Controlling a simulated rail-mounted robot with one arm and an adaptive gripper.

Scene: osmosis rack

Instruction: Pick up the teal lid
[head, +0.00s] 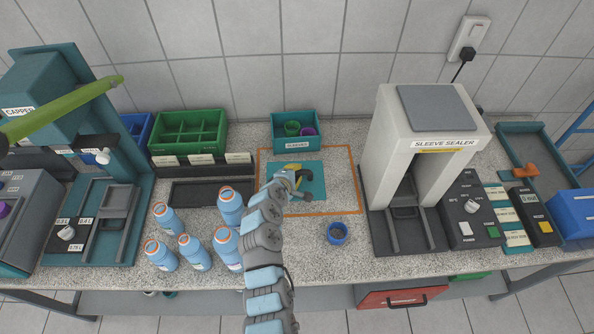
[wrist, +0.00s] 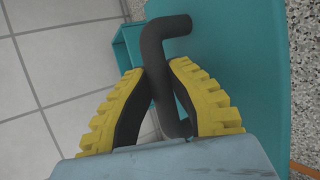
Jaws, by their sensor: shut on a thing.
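The teal lid (head: 315,172) is a flat teal plate inside the orange outline on the counter. In the wrist view the lid (wrist: 240,55) fills the right side, with a dark bent handle (wrist: 160,45). My gripper (head: 296,178) is over the lid in the head view. In the wrist view the yellow fingers of my gripper (wrist: 158,72) are shut on the handle. My arm and gripper hide part of the lid. I cannot tell whether the lid touches the counter.
A teal sleeve box (head: 296,146) with green and purple sleeves stands just behind. Several blue bottles (head: 167,219) stand at left. A blue ring-shaped sleeve (head: 337,233) lies to the right front. The sleeve sealer (head: 425,120) stands right, the capper (head: 52,95) left.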

